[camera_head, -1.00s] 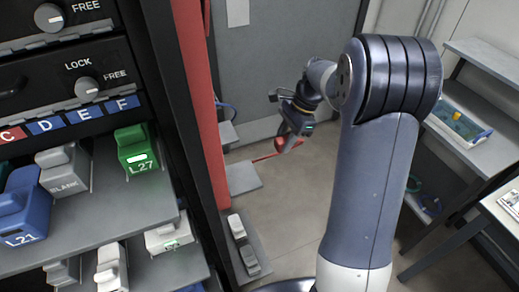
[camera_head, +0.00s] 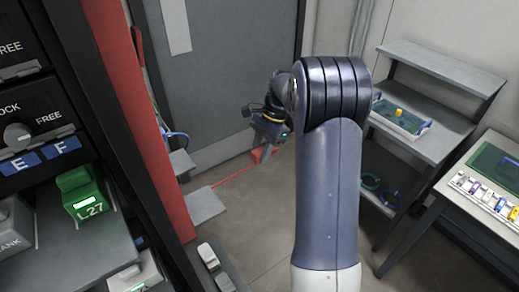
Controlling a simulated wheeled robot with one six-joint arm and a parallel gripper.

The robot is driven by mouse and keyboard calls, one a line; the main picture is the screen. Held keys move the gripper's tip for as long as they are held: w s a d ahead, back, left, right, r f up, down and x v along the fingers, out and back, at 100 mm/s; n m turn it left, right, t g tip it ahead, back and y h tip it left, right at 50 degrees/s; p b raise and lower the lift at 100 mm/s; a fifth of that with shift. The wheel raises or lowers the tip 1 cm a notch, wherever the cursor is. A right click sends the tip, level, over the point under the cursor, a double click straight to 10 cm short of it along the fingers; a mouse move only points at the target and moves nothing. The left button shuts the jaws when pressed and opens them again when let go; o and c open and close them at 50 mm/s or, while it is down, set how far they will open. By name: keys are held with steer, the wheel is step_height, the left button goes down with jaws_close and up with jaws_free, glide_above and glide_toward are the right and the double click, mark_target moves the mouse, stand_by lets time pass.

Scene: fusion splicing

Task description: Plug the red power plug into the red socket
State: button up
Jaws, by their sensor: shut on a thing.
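The red power plug (camera_head: 261,154) is at the end of my gripper (camera_head: 265,145), beyond my raised arm. My gripper is shut on it. A red cable (camera_head: 232,179) runs from the plug down and left toward a grey ledge by the rack. The plug is small and partly hidden by my gripper. I cannot make out a red socket in this view.
A rack with a red post (camera_head: 140,120) stands at the left, with a green L27 module (camera_head: 82,193). Grey ledges (camera_head: 205,207) jut out beside it. A grey door (camera_head: 235,80) is behind. Shelves (camera_head: 440,75) and a table with coloured items (camera_head: 485,195) stand at right.

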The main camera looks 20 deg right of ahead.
steer(key=s+a+f+n+g+h, duration=0.1)
steer(key=s+a+f+n+h, duration=0.1)
steer(key=f+n, duration=0.5)
steer(key=s+a+f+n+g+h, duration=0.2)
steer(key=s+a+f+n, duration=0.1)
steer(key=f+n, duration=0.4)
steer(key=shift+a+f, duration=0.2)
steer(key=shift+f, duration=0.05)
steer(key=shift+s, duration=0.1)
